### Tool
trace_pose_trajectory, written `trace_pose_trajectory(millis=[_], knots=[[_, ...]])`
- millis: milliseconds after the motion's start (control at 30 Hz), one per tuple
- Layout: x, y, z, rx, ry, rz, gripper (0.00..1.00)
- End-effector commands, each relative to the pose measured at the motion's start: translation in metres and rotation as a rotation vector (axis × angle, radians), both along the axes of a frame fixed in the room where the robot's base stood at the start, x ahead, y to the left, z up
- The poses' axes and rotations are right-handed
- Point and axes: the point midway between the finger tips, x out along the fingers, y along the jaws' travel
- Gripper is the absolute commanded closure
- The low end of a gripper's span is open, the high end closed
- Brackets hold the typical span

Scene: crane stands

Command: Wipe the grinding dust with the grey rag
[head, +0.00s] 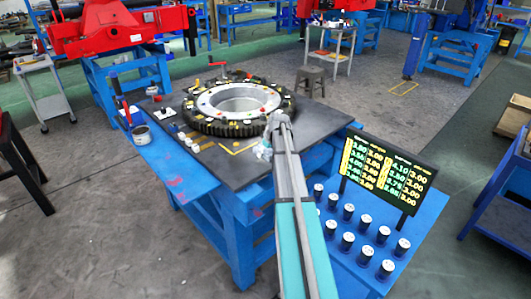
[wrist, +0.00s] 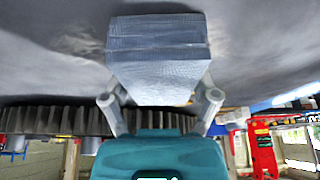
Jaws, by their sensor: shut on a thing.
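My gripper (wrist: 158,100) is shut on the grey rag (wrist: 158,55), a folded blue-grey block between the two fingers in the wrist view. In the head view my gripper (head: 264,143) is low over the near right part of the dark table top (head: 300,150), beside the toothed ring. The rag is hidden there behind my arm. The wrist view looks upside down, with the grey table surface (wrist: 50,60) at the top. A darker smudge shows near the rag, but I cannot tell whether it is grinding dust. I cannot tell whether the rag touches the table.
The large toothed ring (head: 207,127) lies on the table, with small coloured parts on it. A blue side shelf (head: 165,165) holds a can (head: 141,136). A number display (head: 388,172) and several black cylinders (head: 348,241) stand on the right shelf. Yellow corner marks lie left of my gripper.

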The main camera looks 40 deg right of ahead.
Motion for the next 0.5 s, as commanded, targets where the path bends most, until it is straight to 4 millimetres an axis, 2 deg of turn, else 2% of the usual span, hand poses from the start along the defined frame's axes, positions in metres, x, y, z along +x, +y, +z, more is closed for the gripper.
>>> trace_pose_trajectory(millis=[500], knots=[[0.032, 0.003, -0.003, 0.0, -0.001, 0.001, 0.61]])
